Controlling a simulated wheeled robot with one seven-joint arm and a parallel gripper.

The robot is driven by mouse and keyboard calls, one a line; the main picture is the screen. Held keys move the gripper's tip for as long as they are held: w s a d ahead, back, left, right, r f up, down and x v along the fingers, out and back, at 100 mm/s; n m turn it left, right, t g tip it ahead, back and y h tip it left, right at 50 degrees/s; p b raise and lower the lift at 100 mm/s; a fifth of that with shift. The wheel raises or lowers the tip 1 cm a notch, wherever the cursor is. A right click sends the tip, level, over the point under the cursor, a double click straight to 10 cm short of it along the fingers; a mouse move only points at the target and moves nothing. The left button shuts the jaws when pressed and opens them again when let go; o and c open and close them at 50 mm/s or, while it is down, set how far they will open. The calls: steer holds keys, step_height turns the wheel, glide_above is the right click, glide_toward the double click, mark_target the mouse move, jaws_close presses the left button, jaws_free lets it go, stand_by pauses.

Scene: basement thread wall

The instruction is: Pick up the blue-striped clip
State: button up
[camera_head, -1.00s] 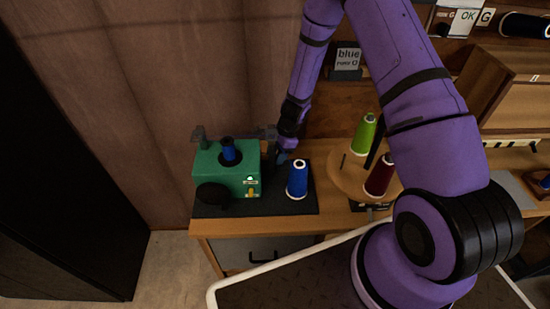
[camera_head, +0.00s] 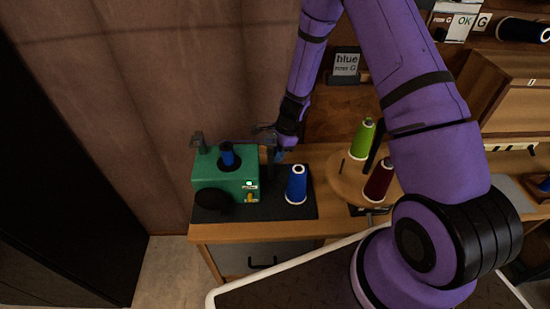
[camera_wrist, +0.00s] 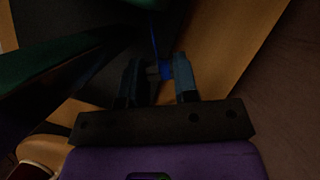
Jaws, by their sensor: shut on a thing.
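My gripper (camera_wrist: 160,80) is shut on a small clip (camera_wrist: 165,70), which shows as a grey and blue piece between the two fingertips in the wrist view. The picture is dark and the clip's stripe cannot be made out clearly. In the head view, my gripper (camera_head: 275,155) is just right of the green machine, above the back of the dark mat. The clip cannot be told apart there.
The green machine (camera_head: 226,180) with a blue spool on top stands on the dark mat (camera_head: 265,211). A blue thread cone (camera_head: 296,184) stands close by on the right. A round wooden stand (camera_head: 352,188) holds a green cone (camera_head: 362,139) and a dark red cone (camera_head: 378,181).

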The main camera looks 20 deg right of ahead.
step_height(320, 180, up, 25)
steer(key=shift+r, duration=0.15)
stand_by(0.5)
stand_by(0.3)
